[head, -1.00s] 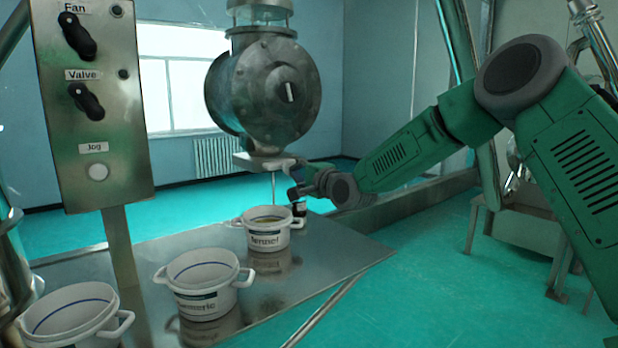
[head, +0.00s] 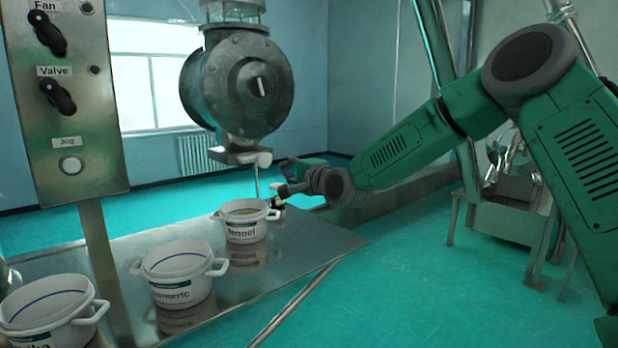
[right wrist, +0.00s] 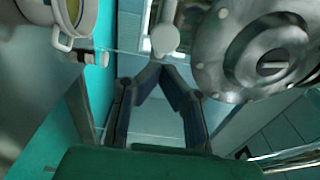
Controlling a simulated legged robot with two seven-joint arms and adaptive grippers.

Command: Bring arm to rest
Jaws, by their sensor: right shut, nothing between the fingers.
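My right arm (head: 400,150) is green and reaches in from the right in the head view. Its gripper (head: 284,180) is shut and empty, just right of the outlet under the round metal valve housing (head: 245,90). It is above and right of the white pot labelled Fennel (head: 243,232) in the picture. In the right wrist view the blue-lined fingers (right wrist: 158,68) meet at the tips with nothing between them. My left gripper is not in view.
The turmeric pot (head: 178,285) and another white pot (head: 50,315) stand in a row on the metal table (head: 310,245). A control panel (head: 70,120) with Fan, Valve and Jog controls stands at left. Open green floor (head: 420,270) lies right of the table.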

